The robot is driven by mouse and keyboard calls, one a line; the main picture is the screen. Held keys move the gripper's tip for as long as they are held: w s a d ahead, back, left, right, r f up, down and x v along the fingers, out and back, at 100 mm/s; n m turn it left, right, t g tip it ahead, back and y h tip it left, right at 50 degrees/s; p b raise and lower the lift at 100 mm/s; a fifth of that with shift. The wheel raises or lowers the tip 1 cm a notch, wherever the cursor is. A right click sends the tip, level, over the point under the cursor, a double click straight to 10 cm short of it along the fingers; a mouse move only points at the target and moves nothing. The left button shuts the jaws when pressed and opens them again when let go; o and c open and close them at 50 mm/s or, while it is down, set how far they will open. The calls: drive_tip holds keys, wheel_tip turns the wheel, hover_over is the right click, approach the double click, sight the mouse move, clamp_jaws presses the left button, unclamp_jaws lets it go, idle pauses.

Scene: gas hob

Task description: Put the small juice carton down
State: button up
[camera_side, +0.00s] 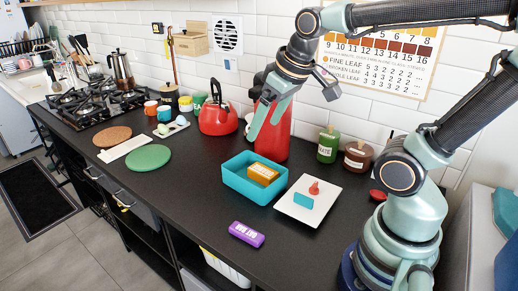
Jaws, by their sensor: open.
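A small orange box (263,173) with a pale label lies inside a turquoise tray (243,190), toward its right side. It looks like the small juice carton, but I cannot read the label. My gripper (263,131) is open, pointing down above and behind the tray, in front of the red cylinder in this view. Nothing shows between its fingers, and it is clear of the box.
A white board (318,211) with a teal block and a red piece lies right of the tray. A purple oat bar (246,234) lies near the front edge. A red kettle (218,119), green jar (328,146) and brown jar (357,156) stand behind.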

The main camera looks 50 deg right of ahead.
drive_tip(key=shift+s+a+f+t, duration=0.15)
drive_tip(key=shift+s+a+t, duration=0.05)
drive_tip(key=shift+s+a, duration=0.25)
drive_tip(key=shift+s+a+f+t, duration=0.2)
drive_tip(key=shift+s+a, duration=0.1)
drive_tip(key=shift+s, duration=0.2)
drive_tip(key=shift+r, duration=0.1)
